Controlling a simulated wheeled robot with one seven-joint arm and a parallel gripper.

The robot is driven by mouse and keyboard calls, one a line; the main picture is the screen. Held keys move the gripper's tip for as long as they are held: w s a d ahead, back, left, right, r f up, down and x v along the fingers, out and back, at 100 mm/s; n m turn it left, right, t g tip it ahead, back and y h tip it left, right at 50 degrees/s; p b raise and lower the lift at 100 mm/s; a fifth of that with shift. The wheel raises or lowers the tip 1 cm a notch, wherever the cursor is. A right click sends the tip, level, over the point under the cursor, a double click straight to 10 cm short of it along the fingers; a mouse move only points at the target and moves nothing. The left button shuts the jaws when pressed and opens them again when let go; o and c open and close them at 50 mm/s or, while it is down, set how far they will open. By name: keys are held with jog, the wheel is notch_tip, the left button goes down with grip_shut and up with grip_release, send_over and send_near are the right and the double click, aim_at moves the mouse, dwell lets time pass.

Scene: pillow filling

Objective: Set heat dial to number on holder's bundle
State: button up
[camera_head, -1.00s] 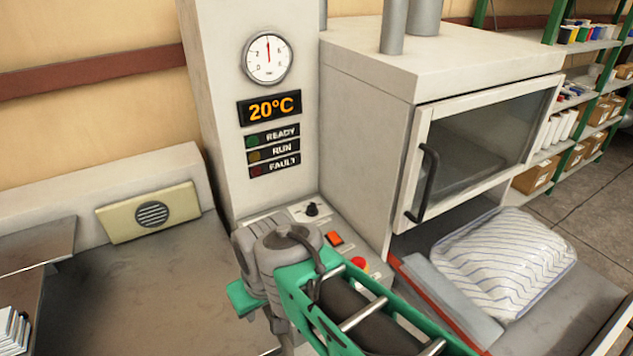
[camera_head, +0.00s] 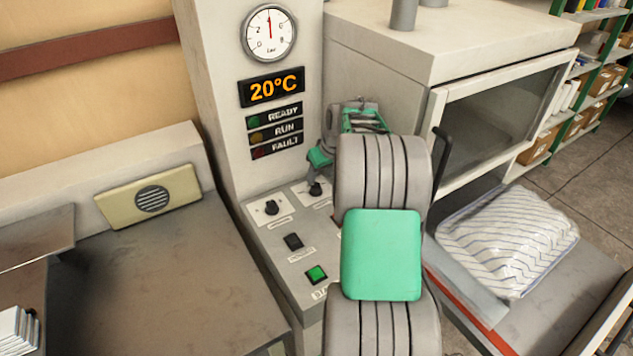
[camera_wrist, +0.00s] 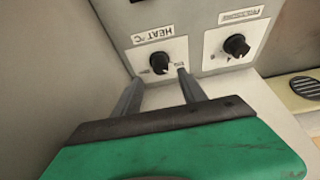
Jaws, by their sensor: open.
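The heat dial (camera_wrist: 159,62) is a small black knob on a white plate labelled "HEAT °C" in the wrist view. It also shows in the head view (camera_head: 316,188), partly behind my arm. My gripper (camera_wrist: 156,82) is open, its two grey fingers pointing at the dial, one on each side and just short of it or level with its lower edge; contact cannot be told. The dial's setting is too small to read. The display (camera_head: 272,87) reads 20°C. No holder or numbered bundle can be made out.
A second black knob (camera_wrist: 236,46) sits beside the heat dial. A dark button (camera_head: 293,241) and a lit green button (camera_head: 316,273) are lower on the panel. A striped pillow in clear wrap (camera_head: 508,240) lies by the oven (camera_head: 480,62). A pressure gauge (camera_head: 269,33) is above.

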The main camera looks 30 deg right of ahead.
aim_at(316, 185)
jog(key=x, duration=0.5)
jog(key=shift+w+f+p, duration=0.1)
jog(key=shift+f+p, duration=0.25)
grip_shut()
